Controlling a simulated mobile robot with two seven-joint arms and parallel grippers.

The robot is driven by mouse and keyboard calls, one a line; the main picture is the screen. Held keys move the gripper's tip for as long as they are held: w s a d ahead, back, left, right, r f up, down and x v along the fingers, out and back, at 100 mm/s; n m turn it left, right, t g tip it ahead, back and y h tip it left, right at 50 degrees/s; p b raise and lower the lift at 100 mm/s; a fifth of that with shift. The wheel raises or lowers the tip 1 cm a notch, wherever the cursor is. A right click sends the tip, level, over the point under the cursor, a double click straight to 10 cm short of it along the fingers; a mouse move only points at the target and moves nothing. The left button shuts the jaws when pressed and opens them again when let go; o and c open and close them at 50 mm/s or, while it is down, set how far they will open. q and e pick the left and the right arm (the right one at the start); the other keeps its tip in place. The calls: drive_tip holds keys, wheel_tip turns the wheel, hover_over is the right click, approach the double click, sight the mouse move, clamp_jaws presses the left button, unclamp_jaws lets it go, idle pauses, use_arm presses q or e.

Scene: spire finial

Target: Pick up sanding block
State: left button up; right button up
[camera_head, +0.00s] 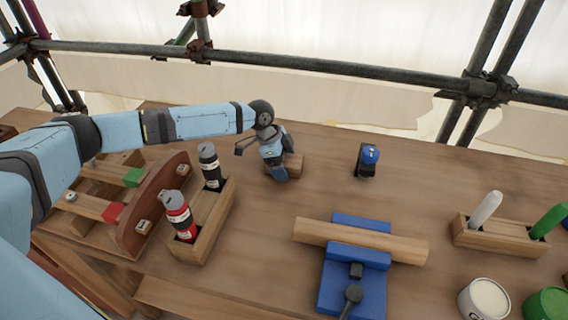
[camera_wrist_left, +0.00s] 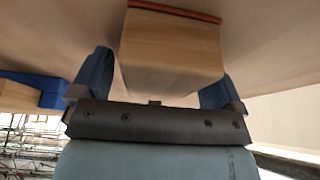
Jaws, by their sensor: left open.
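The sanding block (camera_head: 293,164) is a light wooden block on the table near the back middle, partly hidden by my left gripper (camera_head: 277,171). In the left wrist view the sanding block (camera_wrist_left: 172,52) has a wooden body with a thin orange-red layer along its far edge. My left gripper is open, with one blue finger on each side of the block. A gap shows at the left finger; the right finger looks very close to the block, and I cannot tell if it touches. My right gripper is not in view.
A wooden holder (camera_head: 213,222) with a black and a red bottle stands left of the block. A small blue-topped black tool (camera_head: 367,160) stands to the right. A blue vise (camera_head: 338,290) holds a wooden bar (camera_head: 310,232) in front. Table between them is clear.

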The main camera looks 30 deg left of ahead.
use_arm(q)
drive_tip(key=c, duration=1.1)
drive_tip(key=shift+o, duration=0.2)
drive_tip(key=shift+r+b, duration=0.35)
drive_tip(key=shift+b, duration=0.1)
wheel_tip(320, 180, up, 20)
drive_tip(key=p, duration=0.2)
drive_tip(key=shift+f, duration=0.1)
